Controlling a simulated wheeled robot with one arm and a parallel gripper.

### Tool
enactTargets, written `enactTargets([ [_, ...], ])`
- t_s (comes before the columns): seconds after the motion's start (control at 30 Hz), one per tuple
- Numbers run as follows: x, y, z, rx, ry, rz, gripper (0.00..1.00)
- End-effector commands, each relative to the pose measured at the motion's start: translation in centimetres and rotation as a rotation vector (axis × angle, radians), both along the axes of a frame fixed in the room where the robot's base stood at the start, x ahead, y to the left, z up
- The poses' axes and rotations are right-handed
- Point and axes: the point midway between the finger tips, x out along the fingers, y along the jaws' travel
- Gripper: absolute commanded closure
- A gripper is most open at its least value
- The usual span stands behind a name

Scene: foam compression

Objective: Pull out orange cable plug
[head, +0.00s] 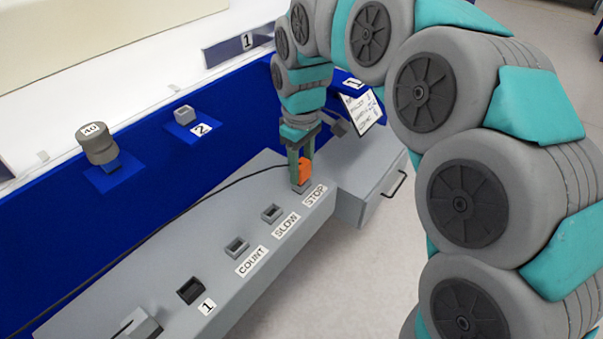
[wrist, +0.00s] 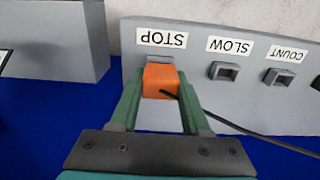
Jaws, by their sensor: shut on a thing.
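The orange cable plug (head: 305,170) is at the STOP socket (head: 300,188) on the grey panel. It also shows in the wrist view (wrist: 160,80), in front of the STOP socket, with a black cable (wrist: 205,112) leaving it to the right. My gripper (head: 302,163) is shut on the plug, one green finger on each side; the wrist view shows both fingers (wrist: 160,95). I cannot tell whether the plug is fully seated in the socket.
The SLOW socket (head: 271,212) and COUNT socket (head: 236,247) sit along the panel and look empty. A dark socket labelled 1 (head: 190,290) is nearer. A grey knob (head: 97,143) stands on the blue back wall. A drawer box (head: 365,185) is right of the panel.

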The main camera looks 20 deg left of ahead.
Motion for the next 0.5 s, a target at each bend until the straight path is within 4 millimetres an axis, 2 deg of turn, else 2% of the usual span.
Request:
enactTargets([
  [0.5, 0.0, 0.0, 1.9, -0.001, 0.000, 0.000, 1.00],
])
